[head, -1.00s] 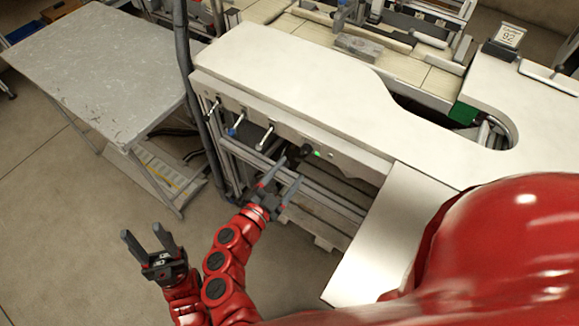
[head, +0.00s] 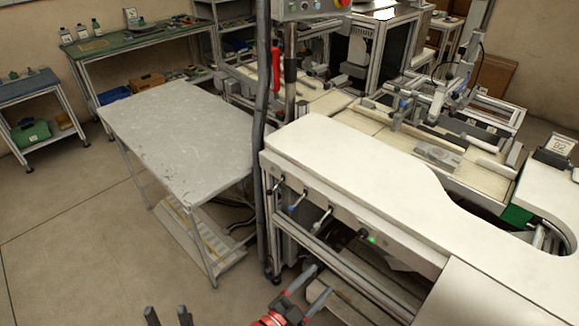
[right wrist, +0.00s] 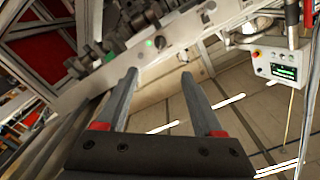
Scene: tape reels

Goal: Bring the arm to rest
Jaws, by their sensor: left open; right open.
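My right gripper (head: 320,282) is at the bottom centre of the head view, in front of the white counter (head: 355,160) and lower than its top. Its two dark fingers are apart with nothing between them. The right wrist view shows the same open, empty fingers (right wrist: 158,78). My left gripper (head: 168,314) is at the bottom edge of the head view, over the floor. Only its two dark fingertips show, apart and empty; the rest of it is cut off.
A grey scuffed table (head: 185,135) stands bare at left of the counter. A dark vertical post with a cable (head: 262,130) rises between them. Levers (head: 297,200) and a green-lit knob (head: 368,237) stick out from the counter front. Open floor (head: 85,240) lies at left.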

